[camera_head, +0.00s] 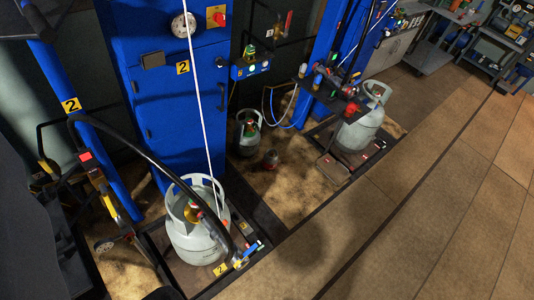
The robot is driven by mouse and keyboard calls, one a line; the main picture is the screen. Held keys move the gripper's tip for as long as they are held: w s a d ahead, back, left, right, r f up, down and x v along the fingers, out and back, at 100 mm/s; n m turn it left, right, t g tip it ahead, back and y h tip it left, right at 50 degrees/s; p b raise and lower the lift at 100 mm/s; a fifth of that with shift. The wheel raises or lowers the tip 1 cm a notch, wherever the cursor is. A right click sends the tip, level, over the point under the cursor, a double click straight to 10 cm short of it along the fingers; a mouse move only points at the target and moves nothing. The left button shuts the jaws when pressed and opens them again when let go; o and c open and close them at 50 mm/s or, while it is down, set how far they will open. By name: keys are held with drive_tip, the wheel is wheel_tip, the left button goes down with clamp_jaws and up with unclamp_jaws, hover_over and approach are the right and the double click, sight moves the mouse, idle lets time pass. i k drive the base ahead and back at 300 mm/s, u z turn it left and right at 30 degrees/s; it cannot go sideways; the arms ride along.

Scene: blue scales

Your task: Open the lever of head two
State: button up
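Head two (240,262) is at the end of a black hose (150,157), low in the view, at the front right of a grey gas cylinder (190,240). A yellow tag with a 2 (220,269) is beside it. A small blue part that looks like its lever (254,248) sticks out on the right; whether it is open or closed is too small to tell. The cylinder stands upright on a dark-framed scale (268,236). No gripper fingers can be made out.
A blue cabinet (185,120) marked 2 stands behind the cylinder, and a blue post (62,85) marked 2 is at left. A white line (205,100) hangs before the cabinet. A second scale holds another cylinder (360,128). The tiled floor (420,210) at right is clear.

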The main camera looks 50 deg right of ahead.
sight(241, 258)
drive_tip(key=u, duration=0.05)
drive_tip(key=k, duration=1.55)
drive_tip(key=z, duration=0.6)
drive_tip(key=i, duration=1)
drive_tip(key=u, duration=0.05)
